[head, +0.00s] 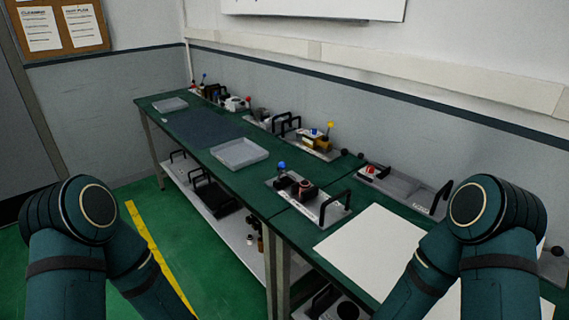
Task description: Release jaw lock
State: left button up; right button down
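Several small fixtures with coloured knobs and black handles stand on the long green workbench (205,155). The nearest fixture (322,207) has a blue ball knob (282,165), a dark block with a reddish part, and a black handle. Behind it, another fixture (316,146) has a yellow part and a yellow ball knob (330,126). A grey fixture (402,188) with a red part (373,170) stands to the right. I cannot tell which of these carries the jaw lock. Both my arms show at the lower left and lower right, but both grippers are out of view.
A white sheet (375,250) lies on the near right of the bench. A grey tray (240,154), a dark mat (192,128) and a smaller tray (170,104) lie farther along. A lower shelf (225,225) holds black items. Green floor is open at left.

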aim_at(282, 165)
jog(key=i+j+u, duration=0.1)
jog(key=j, duration=0.3)
jog(key=i+j+u, duration=0.1)
jog(key=i+j, duration=0.15)
jog(key=i+j+u, duration=0.1)
jog(key=j, duration=0.35)
jog(key=i, duration=0.05)
